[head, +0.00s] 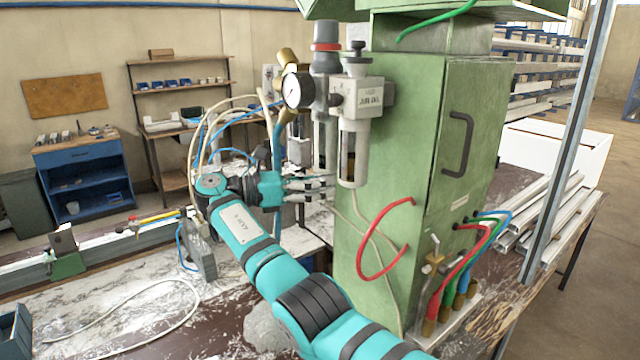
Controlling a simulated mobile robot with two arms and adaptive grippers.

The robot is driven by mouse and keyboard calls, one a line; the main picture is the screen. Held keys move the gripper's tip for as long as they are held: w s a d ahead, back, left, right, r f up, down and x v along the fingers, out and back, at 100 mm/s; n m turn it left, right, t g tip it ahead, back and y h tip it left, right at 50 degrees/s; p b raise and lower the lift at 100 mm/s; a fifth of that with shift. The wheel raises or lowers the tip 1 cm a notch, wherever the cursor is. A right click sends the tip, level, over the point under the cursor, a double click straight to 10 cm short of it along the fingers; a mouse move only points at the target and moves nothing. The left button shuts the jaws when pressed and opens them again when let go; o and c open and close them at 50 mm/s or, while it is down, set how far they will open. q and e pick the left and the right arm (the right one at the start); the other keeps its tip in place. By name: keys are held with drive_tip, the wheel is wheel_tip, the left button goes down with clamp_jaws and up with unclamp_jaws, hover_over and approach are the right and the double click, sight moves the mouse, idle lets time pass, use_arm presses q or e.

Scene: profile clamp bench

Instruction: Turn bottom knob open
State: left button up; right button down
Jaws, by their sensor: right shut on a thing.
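The air filter-regulator unit is mounted on the left side of the green cabinet, with a round pressure gauge (292,88) and two clear bowls, a left bowl (325,147) and a right bowl (353,152). My right gripper (322,189) reaches in from the left, level with the lower ends of the bowls. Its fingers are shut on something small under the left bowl. This is probably the bottom knob, but the fingers hide it and I cannot see how far it is turned. My left gripper is not in view.
The green cabinet (400,170) with a black handle (459,143) stands right of the gripper. A red hose (370,243) loops from its front. Pale hoses (190,135) hang behind my wrist.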

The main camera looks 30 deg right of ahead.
drive_tip(key=c, duration=1)
unclamp_jaws()
drive_tip(key=shift+c, duration=0.2)
drive_tip(key=shift+n+t, duration=0.3)
drive_tip(key=shift+t, duration=0.2)
